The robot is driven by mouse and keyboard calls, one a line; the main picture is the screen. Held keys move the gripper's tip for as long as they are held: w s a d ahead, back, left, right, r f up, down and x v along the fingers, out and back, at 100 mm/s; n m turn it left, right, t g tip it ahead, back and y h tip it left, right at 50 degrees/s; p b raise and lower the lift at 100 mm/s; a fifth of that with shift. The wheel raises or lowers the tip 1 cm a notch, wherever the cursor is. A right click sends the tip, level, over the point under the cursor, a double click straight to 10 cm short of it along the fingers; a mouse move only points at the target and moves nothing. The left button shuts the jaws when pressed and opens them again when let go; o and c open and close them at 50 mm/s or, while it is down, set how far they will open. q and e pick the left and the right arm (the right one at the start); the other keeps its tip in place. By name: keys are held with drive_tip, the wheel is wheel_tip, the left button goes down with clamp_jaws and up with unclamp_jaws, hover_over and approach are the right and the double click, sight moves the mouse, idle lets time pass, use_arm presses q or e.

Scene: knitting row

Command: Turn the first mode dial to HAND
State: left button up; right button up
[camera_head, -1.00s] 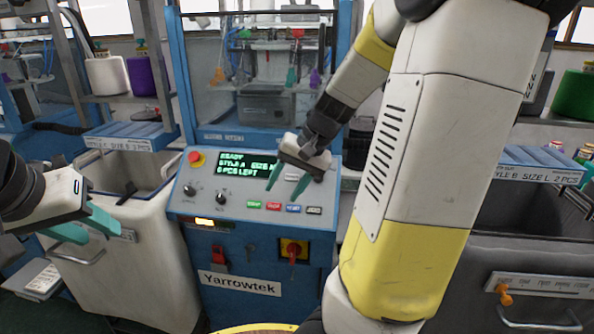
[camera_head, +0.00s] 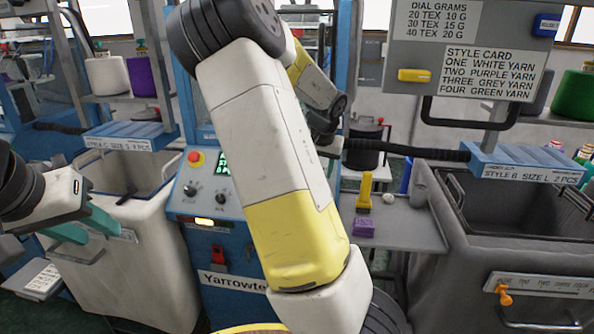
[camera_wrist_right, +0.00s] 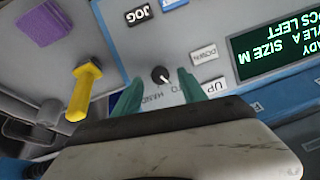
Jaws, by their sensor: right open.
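In the right wrist view a small dark dial (camera_wrist_right: 160,74) with a pale pointer line sits on the machine panel. HAND and a partly hidden label ending in O are printed beside it; which one the pointer marks is hard to tell. My right gripper (camera_wrist_right: 158,90) is open, with its teal fingers on either side of the dial; contact is not clear. In the head view my right arm hides that gripper and much of the panel (camera_head: 185,209). Two other dials (camera_head: 190,190) (camera_head: 220,198) show at the panel's left. My left gripper (camera_head: 84,229) is open and empty by the left bin.
The green display (camera_wrist_right: 275,47) is to the right. A yellow-handled tool (camera_head: 364,190) and purple block (camera_head: 363,227) lie on the grey shelf (camera_head: 408,233). Bins (camera_head: 140,265) (camera_head: 470,265) stand either side.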

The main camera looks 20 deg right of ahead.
drive_tip(key=shift+x, duration=1.15)
drive_tip(key=shift+c, duration=0.2)
clamp_jaws()
